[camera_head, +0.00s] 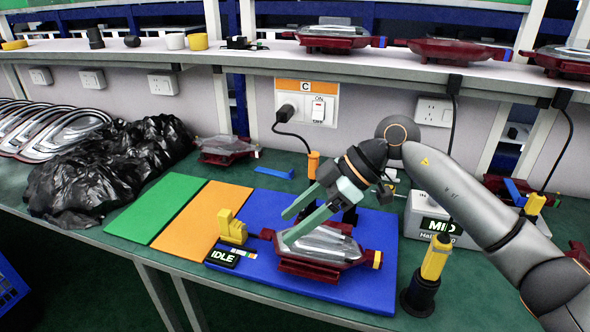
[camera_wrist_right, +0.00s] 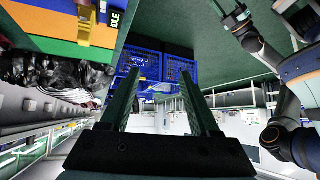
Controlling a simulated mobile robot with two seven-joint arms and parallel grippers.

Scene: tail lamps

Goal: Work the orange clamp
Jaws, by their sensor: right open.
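The orange clamp handle (camera_head: 313,165) stands upright at the back edge of the blue board (camera_head: 350,290); its lower part is hidden behind my right gripper. My right gripper (camera_head: 287,228) is open and empty, its green fingers pointing left above the board, in front of the clamp and over the clear tail lamp (camera_head: 325,243) in its dark red holder. In the right wrist view its fingers (camera_wrist_right: 162,100) stand wide apart with nothing between them. Another arm of mine shows at the right there; its dark end (camera_wrist_right: 238,18) is too small to read.
A yellow block (camera_head: 232,229) and an IDLE display (camera_head: 222,258) sit on the board's left. A yellow-handled tool (camera_head: 435,258) stands upright at right, before a grey MID box (camera_head: 450,222). Orange (camera_head: 203,215) and green mats (camera_head: 155,208) lie left, beside black bags (camera_head: 110,165).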

